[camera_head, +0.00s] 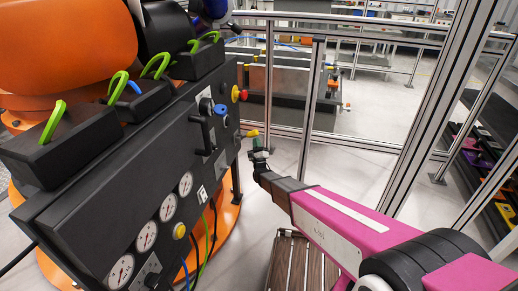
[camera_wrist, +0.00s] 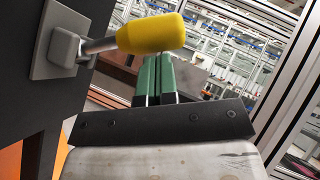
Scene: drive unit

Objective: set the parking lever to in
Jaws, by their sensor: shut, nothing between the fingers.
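A lever with a yellow grip (camera_head: 252,133) sticks out from the right end of the black panel (camera_head: 130,190). In the wrist view the yellow grip (camera_wrist: 151,34) is on a short metal rod from a grey plate (camera_wrist: 62,42) and points right. No label on it is readable. My gripper (camera_head: 257,143) is shut and empty, just below and beside the yellow grip. In the wrist view its green fingers (camera_wrist: 155,70) reach up to the underside of the grip, and I cannot tell whether they touch it.
The panel also carries a black handle (camera_head: 203,131), a blue knob (camera_head: 221,109), a red and yellow button (camera_head: 239,94) and several gauges (camera_head: 147,236). Cables hang below it. A metal-framed fence (camera_head: 313,100) stands behind. Open floor (camera_head: 250,215) lies right of the panel.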

